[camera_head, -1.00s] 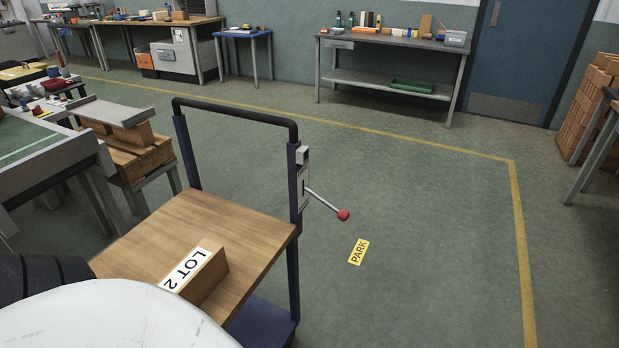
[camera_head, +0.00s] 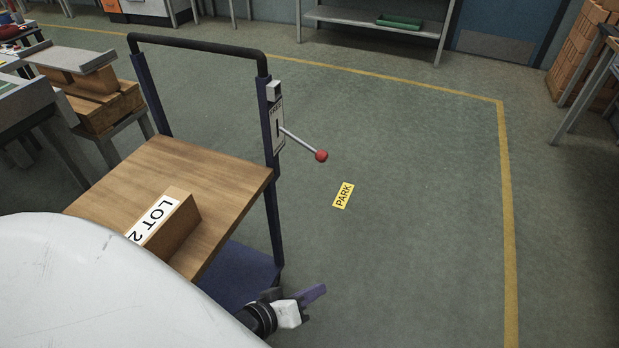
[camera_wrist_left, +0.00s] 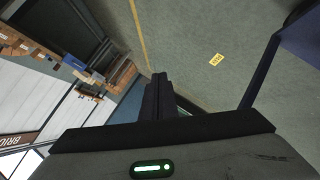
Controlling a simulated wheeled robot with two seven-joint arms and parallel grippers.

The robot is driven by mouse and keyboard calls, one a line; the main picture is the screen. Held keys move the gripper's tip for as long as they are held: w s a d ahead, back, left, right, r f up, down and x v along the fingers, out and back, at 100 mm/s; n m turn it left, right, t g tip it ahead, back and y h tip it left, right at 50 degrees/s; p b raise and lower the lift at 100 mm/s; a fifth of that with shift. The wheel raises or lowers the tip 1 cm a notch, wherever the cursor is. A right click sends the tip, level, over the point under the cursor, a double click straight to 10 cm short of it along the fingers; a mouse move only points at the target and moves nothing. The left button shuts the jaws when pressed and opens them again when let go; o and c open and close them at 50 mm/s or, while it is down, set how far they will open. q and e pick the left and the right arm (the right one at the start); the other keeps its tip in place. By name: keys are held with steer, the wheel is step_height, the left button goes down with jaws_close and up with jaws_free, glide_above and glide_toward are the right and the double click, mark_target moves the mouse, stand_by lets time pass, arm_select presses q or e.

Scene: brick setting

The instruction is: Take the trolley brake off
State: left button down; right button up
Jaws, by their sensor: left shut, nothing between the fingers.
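The trolley (camera_head: 215,195) stands at the left centre in the head view, with a wooden deck, dark blue posts and a black handle bar. Its brake lever (camera_head: 300,143) is a thin metal rod with a red knob (camera_head: 321,156). The rod slopes down to the right from a slotted, labelled plate (camera_head: 277,125) on the right post. My left gripper (camera_head: 314,294) is at the bottom centre, shut and empty, below and apart from the knob. Its shut fingers also show in the left wrist view (camera_wrist_left: 157,97). My right gripper is not in view.
A box labelled LOT 2 (camera_head: 172,224) rests on the trolley deck. A yellow PARK sign (camera_head: 343,196) lies on the floor to the right. The floor there is open up to a yellow line (camera_head: 506,220). A grey bench (camera_head: 380,25) stands at the back.

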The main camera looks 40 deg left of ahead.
mark_target(304, 143)
arm_select(q)
steer(key=w+a+r+n+t+y+b, duration=0.2)
steer(key=w+a+n, duration=0.4)
steer(key=a+n, duration=0.3)
steer(key=w+a+r+n+t+y+b, duration=0.3)
steer(key=a+n, duration=0.7)
steer(key=n, duration=0.4)
steer(key=w+t+y+b, duration=0.1)
steer(key=w+b, duration=0.1)
steer(key=w, duration=0.1)
steer(key=shift+w+r+n+t, duration=0.25)
steer(key=shift+w+n+t, duration=0.05)
steer(key=shift+w, duration=0.1)
steer(key=w+r, duration=0.3)
steer(key=w, duration=0.8)
steer(key=shift+r, duration=0.3)
steer(key=shift+d, duration=0.1)
